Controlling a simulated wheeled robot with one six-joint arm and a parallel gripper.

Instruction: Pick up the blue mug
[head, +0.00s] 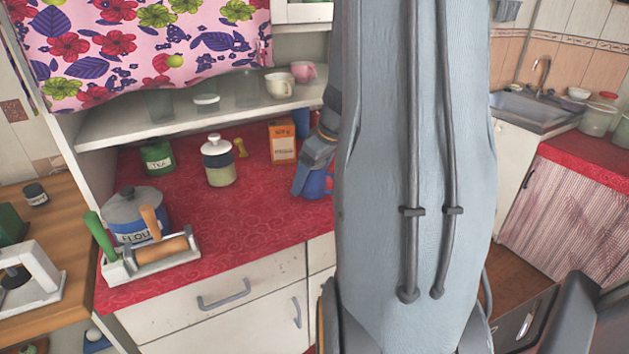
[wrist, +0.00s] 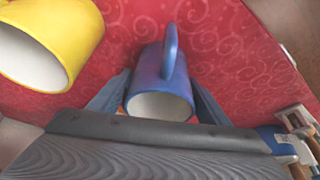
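The blue mug (wrist: 165,78) is in the middle of the wrist view, its pale inside facing the camera and its handle pointing up in the picture. My gripper (wrist: 160,90) has one finger on each side of the mug, spread about as wide as its body. The fingers are close to its walls; I cannot make out firm contact. In the head view, my gripper (head: 306,172) is low over the red counter, and part of the blue mug (head: 316,186) shows beside it. My arm hides the rest.
A yellow mug (wrist: 52,38) is close at the upper left in the wrist view. On the red counter (head: 255,215) stand an orange box (head: 282,142), a white-lidded jar (head: 220,165) and a flour tin (head: 137,212). A shelf (head: 190,122) with cups hangs above.

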